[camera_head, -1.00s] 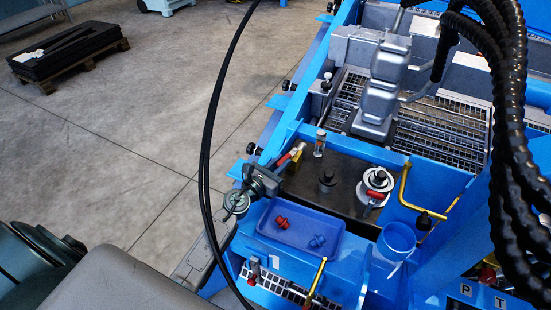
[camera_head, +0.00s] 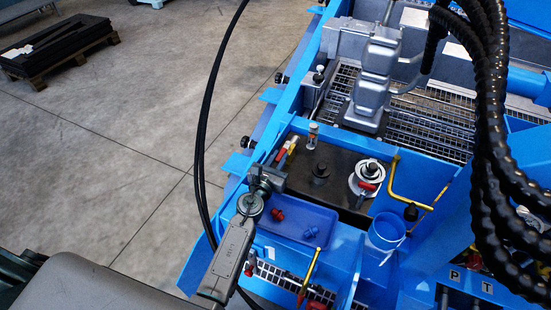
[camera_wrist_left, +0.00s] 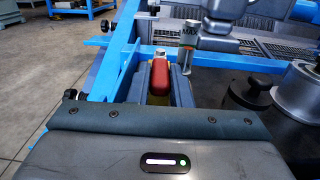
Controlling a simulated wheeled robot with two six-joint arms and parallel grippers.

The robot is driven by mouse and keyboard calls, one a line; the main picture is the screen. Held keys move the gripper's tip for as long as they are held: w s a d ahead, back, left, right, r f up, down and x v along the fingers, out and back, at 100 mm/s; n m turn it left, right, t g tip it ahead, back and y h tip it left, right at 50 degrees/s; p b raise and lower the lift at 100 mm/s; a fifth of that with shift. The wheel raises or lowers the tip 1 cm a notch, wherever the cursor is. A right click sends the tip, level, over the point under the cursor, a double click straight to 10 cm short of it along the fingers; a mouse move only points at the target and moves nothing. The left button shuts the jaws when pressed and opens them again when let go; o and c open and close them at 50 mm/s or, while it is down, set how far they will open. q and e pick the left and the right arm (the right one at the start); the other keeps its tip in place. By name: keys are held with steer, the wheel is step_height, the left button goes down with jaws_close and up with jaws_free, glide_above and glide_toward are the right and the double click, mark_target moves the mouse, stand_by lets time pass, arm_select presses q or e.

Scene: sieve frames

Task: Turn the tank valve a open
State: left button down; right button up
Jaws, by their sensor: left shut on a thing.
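The tank valve (camera_head: 284,151) has a red lever and a yellow body and sits at the left edge of the dark tank top. My left gripper (camera_head: 279,166) reaches it from the front left, with its grey arm below. In the left wrist view the red lever (camera_wrist_left: 159,77) stands between the two grey fingers, which are shut on it. A bit of yellow shows under the lever; the rest of the valve body is hidden by the gripper. I cannot tell the valve's setting. My right gripper is not in view.
A blue tray (camera_head: 302,222) with red and blue caps lies close in front of the gripper. A sight glass (camera_head: 312,136), a black cap (camera_head: 320,171) and a white-rimmed filler (camera_head: 367,178) stand on the tank top. A black cable (camera_head: 201,130) hangs at the left.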

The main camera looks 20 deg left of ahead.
arm_select(q)
steer(key=c, duration=1.3)
jaws_free()
steer(key=s, duration=0.7)
steer(key=s+a, duration=0.1)
steer(key=s, duration=0.2)
steer(key=shift+s+a, duration=0.1)
steer(key=shift+s, duration=0.3)
steer(key=shift+s, duration=0.1)
